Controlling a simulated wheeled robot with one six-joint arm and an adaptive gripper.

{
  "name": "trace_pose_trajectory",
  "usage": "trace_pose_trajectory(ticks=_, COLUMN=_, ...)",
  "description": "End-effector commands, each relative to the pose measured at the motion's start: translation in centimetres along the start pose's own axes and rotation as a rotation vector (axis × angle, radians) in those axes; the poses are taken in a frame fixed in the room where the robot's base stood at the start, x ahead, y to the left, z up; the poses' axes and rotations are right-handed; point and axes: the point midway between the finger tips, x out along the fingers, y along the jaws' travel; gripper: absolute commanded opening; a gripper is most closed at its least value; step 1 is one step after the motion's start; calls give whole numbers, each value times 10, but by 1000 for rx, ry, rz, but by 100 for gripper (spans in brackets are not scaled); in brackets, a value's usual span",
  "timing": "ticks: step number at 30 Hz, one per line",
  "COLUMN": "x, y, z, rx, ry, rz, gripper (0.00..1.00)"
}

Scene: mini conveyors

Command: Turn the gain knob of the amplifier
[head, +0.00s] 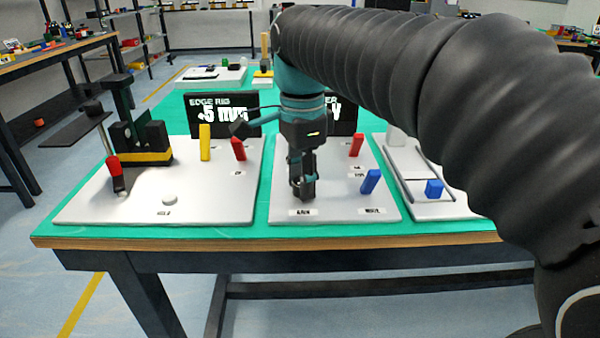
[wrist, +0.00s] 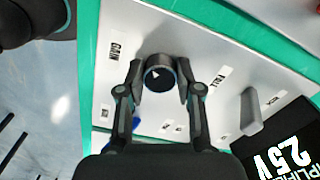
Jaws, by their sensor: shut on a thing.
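The amplifier is a white panel (head: 335,208) on the green-topped bench, with a dark display (head: 346,116) behind it that my arm partly hides. In the wrist view the display (wrist: 285,150) reads 2.5V. The gain knob (wrist: 159,72) is a dark round knob with a small light mark on its top, beside the GAIN label (wrist: 115,51). My gripper (wrist: 160,76) is shut on the knob, one finger on each side. In the head view my gripper (head: 303,190) points down at the panel's front left and hides the knob.
A red lever (head: 356,145) and a blue lever (head: 370,181) stand on the same panel, right of my gripper. The edge rig panel (head: 215,205) with its own levers is to the left.

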Motion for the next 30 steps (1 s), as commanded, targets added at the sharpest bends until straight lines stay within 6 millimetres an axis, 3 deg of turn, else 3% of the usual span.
trace_pose_trajectory(ticks=18, x=1, y=0, z=0, rx=40, ry=1, rz=2, gripper=0)
trace_pose_trajectory(ticks=19, x=1, y=0, z=0, rx=40, ry=1, rz=2, gripper=42)
trace_pose_trajectory(ticks=21, x=1, y=0, z=0, rx=40, ry=1, rz=2, gripper=60)
trace_pose_trajectory(ticks=30, x=0, y=0, z=0, rx=39, ry=0, rz=0, gripper=60)
